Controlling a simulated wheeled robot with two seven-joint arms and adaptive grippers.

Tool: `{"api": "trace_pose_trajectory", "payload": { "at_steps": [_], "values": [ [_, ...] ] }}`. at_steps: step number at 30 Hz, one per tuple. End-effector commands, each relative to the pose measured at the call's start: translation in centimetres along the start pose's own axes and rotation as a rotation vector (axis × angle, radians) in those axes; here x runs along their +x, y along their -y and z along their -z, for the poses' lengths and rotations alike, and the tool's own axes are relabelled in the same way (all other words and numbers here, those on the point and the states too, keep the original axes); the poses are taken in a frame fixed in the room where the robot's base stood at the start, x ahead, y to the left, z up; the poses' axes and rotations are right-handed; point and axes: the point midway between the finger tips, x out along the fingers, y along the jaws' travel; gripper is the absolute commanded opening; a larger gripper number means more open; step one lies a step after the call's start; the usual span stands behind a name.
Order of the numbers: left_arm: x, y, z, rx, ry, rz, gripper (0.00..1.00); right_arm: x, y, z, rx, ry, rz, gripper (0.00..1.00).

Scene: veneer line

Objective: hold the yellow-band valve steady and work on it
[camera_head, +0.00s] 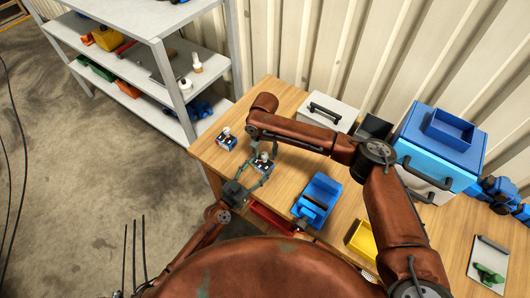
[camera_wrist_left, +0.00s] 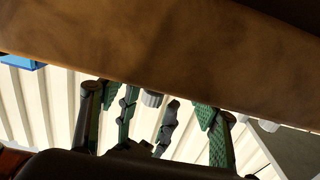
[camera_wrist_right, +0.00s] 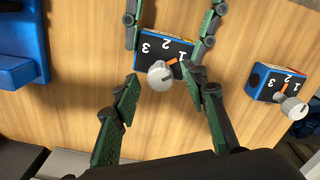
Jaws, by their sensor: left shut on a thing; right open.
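A valve block (camera_wrist_right: 166,47), dark with a blue side and the numbers 1, 2, 3, has a grey knob (camera_wrist_right: 160,76) with an orange pointer towards the 1. My left gripper (camera_head: 261,168) is shut on this block, which stands on the table in the head view (camera_head: 263,160). In the right wrist view its fingers flank the block. My right gripper (camera_wrist_right: 160,79) is open, its fingertips on either side of the knob; I cannot tell whether they touch it. A second similar valve (camera_wrist_right: 275,83) stands apart, also in the head view (camera_head: 227,141). I cannot make out which has the yellow band.
A blue fixture (camera_head: 317,200) and a yellow bin (camera_head: 362,241) lie right of the held valve. A grey case (camera_head: 327,113) and a blue toolbox (camera_head: 436,148) stand at the back. A shelf rack (camera_head: 158,75) is at the left. The table's left edge is near the second valve.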

Motion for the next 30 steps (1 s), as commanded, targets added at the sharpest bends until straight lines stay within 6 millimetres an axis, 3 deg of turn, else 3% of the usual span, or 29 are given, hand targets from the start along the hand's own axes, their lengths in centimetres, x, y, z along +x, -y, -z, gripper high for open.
{"api": "trace_pose_trajectory", "payload": {
  "at_steps": [3,20,30],
  "values": [
    [-0.01,0.04,-0.01,0.0,0.0,0.0,0.18,-0.01,0.01,-0.01,0.0,0.0,0.0,0.39],
    [-0.01,0.04,-0.02,0.0,0.0,0.001,0.18,-0.06,0.02,0.0,0.0,0.0,0.0,0.01],
    [-0.01,0.05,-0.02,0.0,0.0,0.001,0.18,-0.07,0.05,0.0,-0.037,0.0,0.001,0.0]
  ]
}}
